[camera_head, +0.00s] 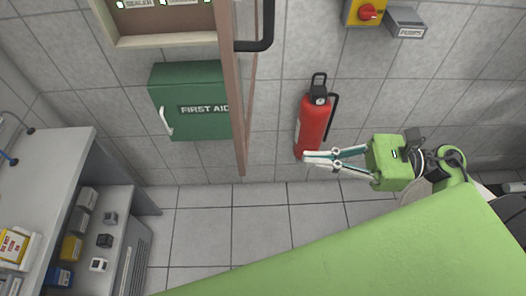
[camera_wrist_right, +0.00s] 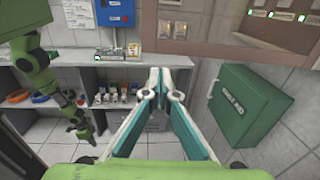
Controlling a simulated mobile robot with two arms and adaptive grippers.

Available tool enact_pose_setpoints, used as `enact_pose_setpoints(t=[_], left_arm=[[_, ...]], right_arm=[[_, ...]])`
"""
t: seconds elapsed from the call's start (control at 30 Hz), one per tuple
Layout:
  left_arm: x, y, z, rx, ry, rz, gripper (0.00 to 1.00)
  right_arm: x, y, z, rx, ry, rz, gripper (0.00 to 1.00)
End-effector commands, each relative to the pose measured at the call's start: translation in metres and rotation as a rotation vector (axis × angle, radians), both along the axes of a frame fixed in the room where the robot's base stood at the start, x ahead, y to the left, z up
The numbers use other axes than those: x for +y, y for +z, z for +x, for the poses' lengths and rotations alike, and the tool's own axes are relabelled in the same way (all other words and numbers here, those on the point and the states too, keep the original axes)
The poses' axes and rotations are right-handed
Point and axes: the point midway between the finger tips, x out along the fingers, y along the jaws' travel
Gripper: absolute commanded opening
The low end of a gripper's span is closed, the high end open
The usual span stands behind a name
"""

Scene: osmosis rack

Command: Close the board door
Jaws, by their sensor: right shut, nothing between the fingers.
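The board door (camera_head: 238,95) stands open in the head view, swung out from the wall and seen nearly edge-on as a brown panel. Its black handle (camera_head: 268,30) is on the right side near the top. The board (camera_head: 165,39) is at the upper left, its inside with small lit labels exposed; it also shows in the wrist view (camera_wrist_right: 240,39). My right gripper (camera_head: 306,158) is shut and empty, right of the door's lower end and apart from the handle. Its fingers (camera_wrist_right: 160,78) show in the wrist view. My left arm's end (camera_wrist_right: 84,132) shows there, its jaws too small to judge.
A green first aid box (camera_head: 190,118) hangs below the board. A red fire extinguisher (camera_head: 312,128) is on the wall behind my right gripper. A grey shelf unit (camera_head: 62,150) with small boxes is at the left. Clear tiled floor (camera_head: 215,235) lies between.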

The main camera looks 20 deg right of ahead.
Motion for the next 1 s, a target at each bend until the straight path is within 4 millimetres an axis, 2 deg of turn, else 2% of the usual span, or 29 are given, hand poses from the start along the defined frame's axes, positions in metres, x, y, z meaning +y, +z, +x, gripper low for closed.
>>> enact_pose_setpoints(t=[0.03,0.1,0.4,0.6,1.0], left_arm=[[0.000,0.012,0.000,0.001,-0.001,0.000,0.00],[0.001,0.020,-0.001,0.002,-0.001,0.001,0.00],[0.009,0.050,-0.010,0.014,-0.004,0.011,0.00],[0.009,0.057,-0.010,0.015,-0.004,0.011,0.00],[0.009,0.056,-0.011,0.016,-0.005,0.011,0.00]], right_arm=[[0.012,0.008,0.004,-0.002,0.002,0.003,0.00],[0.026,0.008,0.010,-0.003,0.001,0.007,0.00],[0.076,0.007,0.030,0.000,-0.001,0.006,0.00],[0.090,0.003,0.035,0.002,-0.002,0.004,0.00],[0.092,0.000,0.036,0.001,-0.001,0.003,0.00]])
